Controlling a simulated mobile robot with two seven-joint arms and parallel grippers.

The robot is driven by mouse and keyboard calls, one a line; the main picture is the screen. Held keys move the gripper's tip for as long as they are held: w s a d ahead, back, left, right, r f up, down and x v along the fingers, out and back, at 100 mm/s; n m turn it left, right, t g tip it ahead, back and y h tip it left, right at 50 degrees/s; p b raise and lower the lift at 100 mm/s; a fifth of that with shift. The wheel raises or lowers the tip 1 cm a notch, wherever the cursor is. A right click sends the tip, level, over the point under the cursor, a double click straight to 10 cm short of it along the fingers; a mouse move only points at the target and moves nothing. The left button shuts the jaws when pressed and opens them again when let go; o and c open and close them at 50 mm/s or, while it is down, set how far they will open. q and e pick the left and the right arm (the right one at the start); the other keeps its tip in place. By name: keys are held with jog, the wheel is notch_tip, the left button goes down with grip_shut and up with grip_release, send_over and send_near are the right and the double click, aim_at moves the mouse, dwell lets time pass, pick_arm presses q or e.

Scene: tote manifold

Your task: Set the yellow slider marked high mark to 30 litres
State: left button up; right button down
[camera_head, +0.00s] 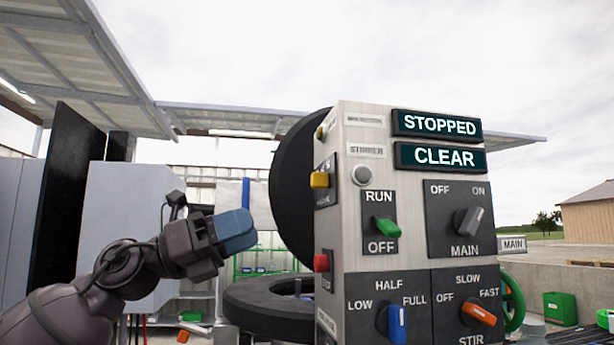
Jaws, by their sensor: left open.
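A yellow part (320,180) sticks out from the narrow left side face of the control box. I cannot read its label or any litre scale, so I cannot tell whether it is the high mark slider. A smaller yellowish part (320,132) sits higher on the same face. My left gripper (238,230) has blue fingers and is left of the box, lower than the yellow part and apart from it in the picture. It is open, with nothing seen in it. My right gripper is not in view.
The control box (352,225) has a green RUN/OFF switch (388,228), a MAIN knob (468,221), a blue knob (397,322) and an orange STIR knob (478,314). Its displays read STOPPED and CLEAR. A red button (321,263) is below the yellow part. A large black disc (294,190) stands behind.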

aim_at(312, 176)
pick_arm(q)
notch_tip(312, 176, up, 8)
jog(key=s+m+y, duration=0.2)
jog(key=m+y, duration=0.2)
jog(key=p+x, duration=0.1)
jog(key=x, duration=0.7)
jog(key=shift+s+d, duration=0.1)
jog(key=shift+d, duration=0.25)
jog(key=shift+w+d+p, duration=0.2)
jog(key=shift+d+p, duration=0.15)
jog(key=shift+d, duration=0.35)
grip_shut()
